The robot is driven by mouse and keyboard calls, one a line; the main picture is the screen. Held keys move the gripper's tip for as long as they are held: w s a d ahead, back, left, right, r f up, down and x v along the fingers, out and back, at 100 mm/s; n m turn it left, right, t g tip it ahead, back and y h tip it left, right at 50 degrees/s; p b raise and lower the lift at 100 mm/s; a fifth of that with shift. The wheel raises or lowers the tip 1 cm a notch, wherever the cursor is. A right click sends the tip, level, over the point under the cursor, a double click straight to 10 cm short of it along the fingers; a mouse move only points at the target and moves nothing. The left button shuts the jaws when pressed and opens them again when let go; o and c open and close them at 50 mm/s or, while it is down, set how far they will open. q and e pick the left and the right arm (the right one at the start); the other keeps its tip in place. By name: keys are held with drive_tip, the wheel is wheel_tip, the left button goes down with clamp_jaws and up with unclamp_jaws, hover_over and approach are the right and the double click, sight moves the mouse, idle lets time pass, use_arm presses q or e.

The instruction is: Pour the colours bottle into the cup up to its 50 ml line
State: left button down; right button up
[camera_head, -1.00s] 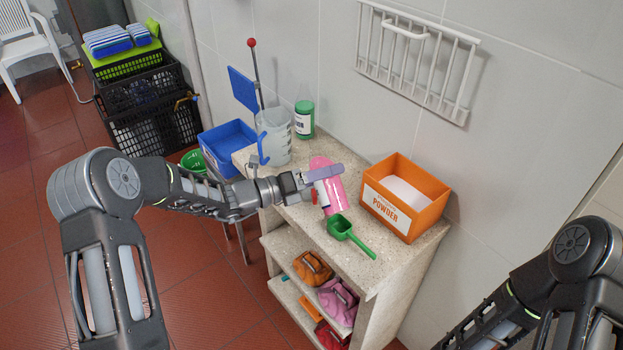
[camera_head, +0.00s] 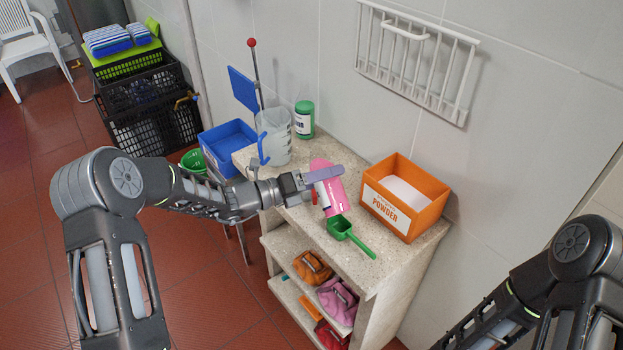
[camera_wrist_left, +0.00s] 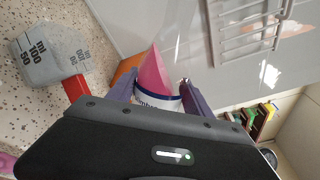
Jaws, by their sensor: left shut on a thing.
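My left gripper (camera_head: 322,179) is shut on the pink colours bottle (camera_head: 336,200), which has a white label, above the stone top. In the left wrist view the bottle (camera_wrist_left: 153,75) sits between the two fingers (camera_wrist_left: 156,100), its label partly hidden by the gripper body. The clear cup (camera_wrist_left: 50,52), with 50 and 100 ml marks and a red handle (camera_wrist_left: 75,88), stands apart from the bottle. In the head view only a bit of its red handle (camera_head: 314,197) shows beside my gripper. The liquid level is not readable. My right gripper is out of view.
A green scoop (camera_head: 350,236) lies in front of the bottle. An orange powder box (camera_head: 407,222) stands to its right. A clear jug with a blue handle (camera_head: 275,140) and a green container (camera_head: 304,119) stand at the back left. The front right top is clear.

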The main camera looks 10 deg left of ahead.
use_arm(q)
drive_tip(key=shift+s+d+f+n+p, duration=0.2)
drive_tip(key=shift+f+n+p, duration=0.2)
drive_tip(key=shift+n, duration=0.35)
drive_tip(key=shift+s+d+f+n+p, duration=0.15)
drive_tip(key=shift+f+n+p, duration=0.1)
drive_tip(key=shift+f+n, duration=0.4)
idle(3.2)
drive_tip(key=shift+s+f+n+p, duration=0.2)
drive_tip(key=shift+f+n+p, duration=0.45)
drive_tip(key=shift+n, duration=0.45)
idle(2.3)
